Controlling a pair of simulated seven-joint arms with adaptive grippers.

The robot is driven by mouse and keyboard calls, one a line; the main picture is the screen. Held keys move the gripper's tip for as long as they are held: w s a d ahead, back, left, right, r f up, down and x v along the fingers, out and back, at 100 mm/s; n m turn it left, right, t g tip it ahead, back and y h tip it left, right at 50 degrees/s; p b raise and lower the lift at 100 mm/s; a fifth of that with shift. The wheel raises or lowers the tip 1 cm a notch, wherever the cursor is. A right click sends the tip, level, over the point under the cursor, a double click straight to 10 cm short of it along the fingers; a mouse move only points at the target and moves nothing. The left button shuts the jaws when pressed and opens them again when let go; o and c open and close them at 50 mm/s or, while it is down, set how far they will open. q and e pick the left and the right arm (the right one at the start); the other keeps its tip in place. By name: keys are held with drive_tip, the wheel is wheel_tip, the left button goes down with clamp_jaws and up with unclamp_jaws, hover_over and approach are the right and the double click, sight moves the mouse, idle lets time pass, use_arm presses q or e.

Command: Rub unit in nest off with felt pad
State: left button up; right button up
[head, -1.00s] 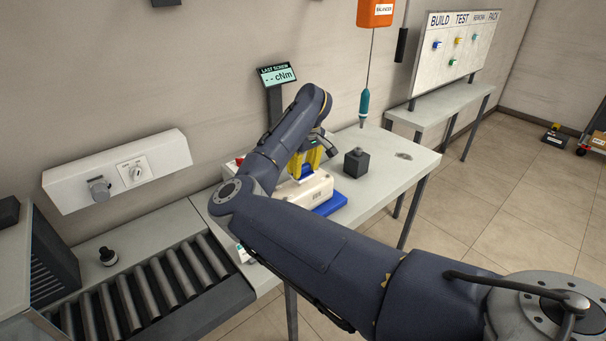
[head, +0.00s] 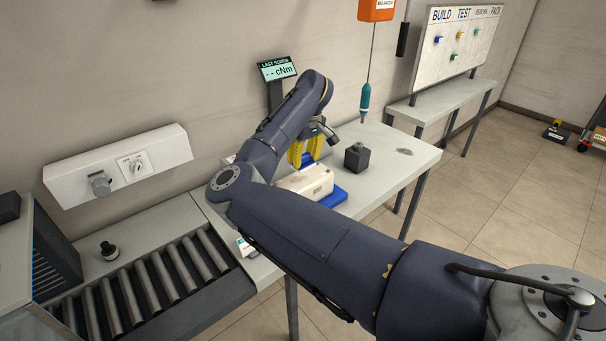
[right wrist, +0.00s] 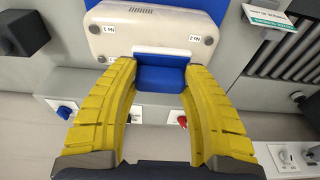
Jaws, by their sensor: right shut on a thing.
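The white unit (head: 308,180) sits in the blue nest (head: 331,203) on the bench. In the right wrist view the unit (right wrist: 152,28) lies at the top, with small labels on its near side. My right gripper (head: 304,153) has yellow fingers and is just behind the unit, seemingly a little above it. In the right wrist view its fingers (right wrist: 161,78) are shut on a blue block with a pale strip along one edge, seemingly the felt pad (right wrist: 160,79). Whether the pad touches the unit is hard to tell. My left gripper is not in view.
A dark block (head: 356,157) stands on the bench right of the nest. A teal screwdriver (head: 364,98) hangs above it. A display (head: 278,69) stands behind the bench. A roller conveyor (head: 150,285) is at the left. The bench's right end is mostly clear.

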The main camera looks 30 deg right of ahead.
drive_tip(key=c, duration=0.4)
drive_tip(key=shift+w+f, duration=0.1)
drive_tip(key=shift+f, duration=2.7)
drive_tip(key=shift+c, duration=0.2)
